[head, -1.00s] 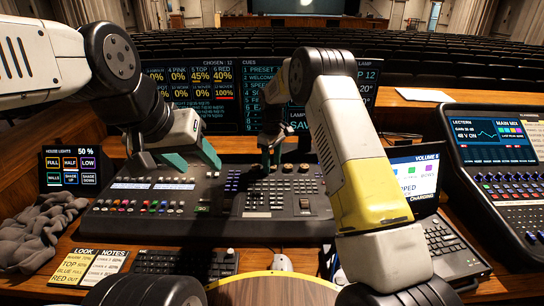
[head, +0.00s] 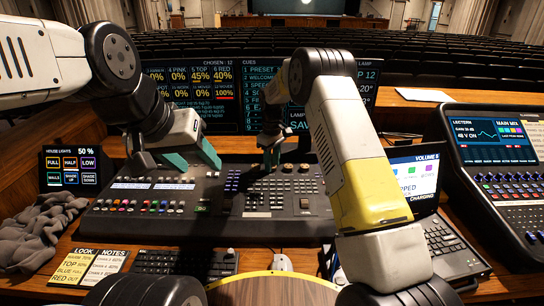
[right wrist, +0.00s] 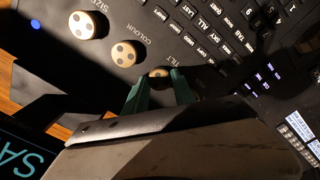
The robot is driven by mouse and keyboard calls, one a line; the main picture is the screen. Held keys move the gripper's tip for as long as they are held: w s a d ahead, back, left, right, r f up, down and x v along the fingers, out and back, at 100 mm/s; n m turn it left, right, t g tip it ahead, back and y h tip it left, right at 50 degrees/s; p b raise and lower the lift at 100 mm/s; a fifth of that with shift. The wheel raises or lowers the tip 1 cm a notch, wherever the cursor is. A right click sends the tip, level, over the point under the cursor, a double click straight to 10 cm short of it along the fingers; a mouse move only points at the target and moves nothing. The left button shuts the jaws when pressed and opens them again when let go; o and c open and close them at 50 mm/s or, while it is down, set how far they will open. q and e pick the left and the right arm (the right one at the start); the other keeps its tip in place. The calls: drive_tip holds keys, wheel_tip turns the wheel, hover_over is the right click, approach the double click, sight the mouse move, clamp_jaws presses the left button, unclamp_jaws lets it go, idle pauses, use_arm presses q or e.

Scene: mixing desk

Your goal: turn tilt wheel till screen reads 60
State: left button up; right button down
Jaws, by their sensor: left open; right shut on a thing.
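The tilt wheel (right wrist: 159,72) is a small round knob with a tan top, by the label TILT in the right wrist view. My right gripper (right wrist: 160,84) has its green fingers on either side of it and is shut on it. In the head view my right gripper (head: 271,157) is at the desk's back edge, and the wheel is hidden there. The lamp screen (head: 368,88) shows "20°" beside my right arm, which may cover part of the reading. My left gripper (head: 192,160) is open and empty above the left part of the mixing desk (head: 222,226).
Two similar wheels, colour (right wrist: 124,53) and size (right wrist: 82,25), stand in a row beside the tilt wheel. A laptop (head: 455,240) stands right of the desk. A grey cloth (head: 40,228) and a house-lights panel (head: 70,170) are at the left.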

drive_tip(key=m, duration=1)
drive_tip(key=shift+m, duration=0.3)
idle(0.5)
drive_tip(key=c, duration=1)
unclamp_jaws()
drive_tip(key=shift+c, duration=0.2)
wheel_tip(320, 180, up, 8)
drive_tip(key=shift+f, duration=0.1)
